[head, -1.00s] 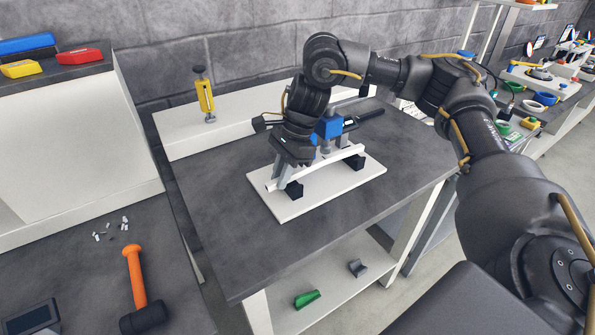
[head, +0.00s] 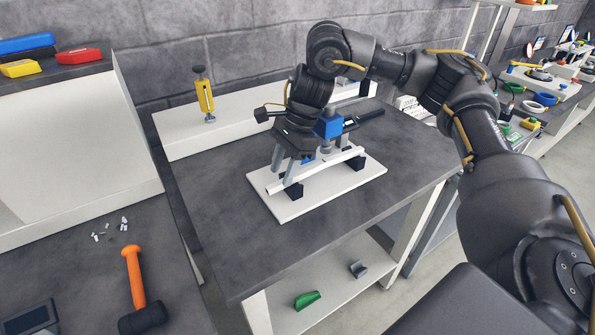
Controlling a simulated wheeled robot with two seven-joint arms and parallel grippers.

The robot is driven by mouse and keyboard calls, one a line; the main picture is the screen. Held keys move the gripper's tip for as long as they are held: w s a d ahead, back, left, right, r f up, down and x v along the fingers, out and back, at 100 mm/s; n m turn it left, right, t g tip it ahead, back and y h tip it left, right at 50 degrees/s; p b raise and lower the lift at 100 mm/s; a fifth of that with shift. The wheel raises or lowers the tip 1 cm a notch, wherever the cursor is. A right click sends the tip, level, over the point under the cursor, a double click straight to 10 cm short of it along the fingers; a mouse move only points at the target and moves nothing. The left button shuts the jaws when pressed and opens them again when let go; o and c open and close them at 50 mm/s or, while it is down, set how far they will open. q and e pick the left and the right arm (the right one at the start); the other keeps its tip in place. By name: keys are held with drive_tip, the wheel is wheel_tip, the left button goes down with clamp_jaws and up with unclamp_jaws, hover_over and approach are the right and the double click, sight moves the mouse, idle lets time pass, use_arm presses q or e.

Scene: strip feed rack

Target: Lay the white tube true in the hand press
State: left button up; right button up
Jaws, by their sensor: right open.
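The white tube (head: 330,165) lies across the black support blocks of the hand press, over its white base plate (head: 318,198). One black block (head: 293,191) is near the tube's left end and another (head: 356,163) near its right end. The blue press head (head: 328,125) is above the tube's middle. My right gripper (head: 284,170) is open at the tube's left part, fingers pointing down. I cannot tell whether a finger touches the tube. The gripper and wrist hide part of the press behind them. My left gripper is not in view.
The press stands on a dark table (head: 225,225) with free room at its front and left. A yellow clamp-like tool (head: 205,97) stands on the white ledge behind. An orange-handled mallet (head: 135,280) lies on the left bench. A green piece (head: 307,299) lies on the lower shelf.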

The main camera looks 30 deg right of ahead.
drive_tip(key=v, duration=0.9)
drive_tip(key=shift+p, duration=0.35)
drive_tip(key=shift+r, duration=0.1)
